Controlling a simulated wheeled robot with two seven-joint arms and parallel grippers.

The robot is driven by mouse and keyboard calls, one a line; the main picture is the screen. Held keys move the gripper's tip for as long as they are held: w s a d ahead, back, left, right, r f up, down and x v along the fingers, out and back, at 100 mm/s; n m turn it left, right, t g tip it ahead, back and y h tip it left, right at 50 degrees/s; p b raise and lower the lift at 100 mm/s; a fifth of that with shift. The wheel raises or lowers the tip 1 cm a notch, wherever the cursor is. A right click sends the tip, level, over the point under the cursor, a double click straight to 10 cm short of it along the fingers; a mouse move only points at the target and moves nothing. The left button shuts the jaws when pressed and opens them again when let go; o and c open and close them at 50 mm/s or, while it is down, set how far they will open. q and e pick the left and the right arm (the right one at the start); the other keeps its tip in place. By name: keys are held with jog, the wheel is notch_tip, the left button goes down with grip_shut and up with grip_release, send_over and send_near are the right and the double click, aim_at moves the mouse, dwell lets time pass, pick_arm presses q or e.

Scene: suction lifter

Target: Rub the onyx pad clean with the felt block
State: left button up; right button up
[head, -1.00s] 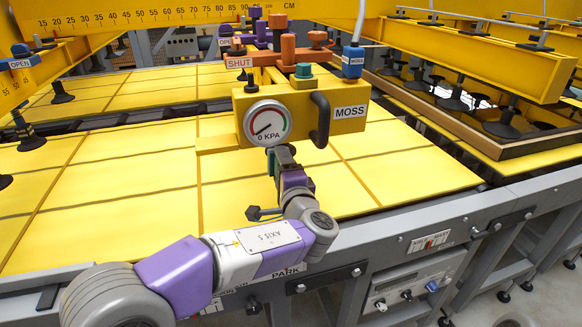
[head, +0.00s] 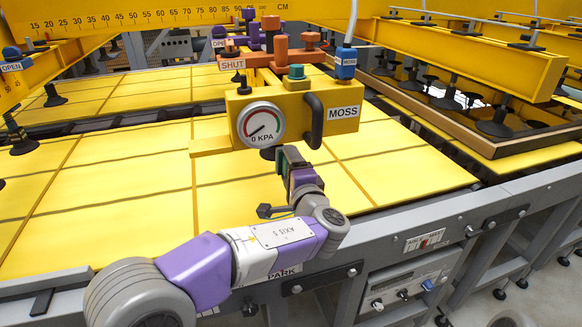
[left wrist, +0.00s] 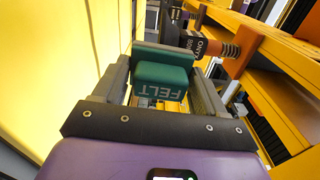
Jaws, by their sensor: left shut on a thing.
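My left gripper (head: 284,156) is below the front of the yellow MOSS lifter body (head: 237,105) and shut on a green felt block (left wrist: 163,80). In the left wrist view the block sits between the two grey fingers (left wrist: 163,88), with FELT lettered on its face. The dark onyx pad (left wrist: 205,44) shows just beyond the block, with a label partly readable as ONYX and an orange spring mount. I cannot tell whether block and pad touch. In the head view a dark pad (head: 268,154) shows under the gauge, beside the gripper. My right gripper is not in view.
A gauge (head: 261,125) reading 0 KPA and a black handle (head: 314,120) sit above the gripper. Yellow panels (head: 120,190) lie below. A grey rail (head: 440,222) runs along the front. Other suction cups (head: 498,124) hang at the right.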

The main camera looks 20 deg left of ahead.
pick_arm(q)
jog(key=shift+s+a, duration=0.5)
jog(key=shift+a, duration=0.3)
jog(key=shift+s+a, duration=0.5)
jog(key=shift+a, duration=0.25)
jog(key=shift+w+d, duration=0.6)
jog(key=shift+d, duration=0.35)
jog(key=shift+w+d, duration=0.6)
jog(key=shift+d, duration=0.3)
jog(key=shift+v, duration=2.95)
jog(key=shift+v, duration=1.45)
jog(key=shift+d, duration=0.1)
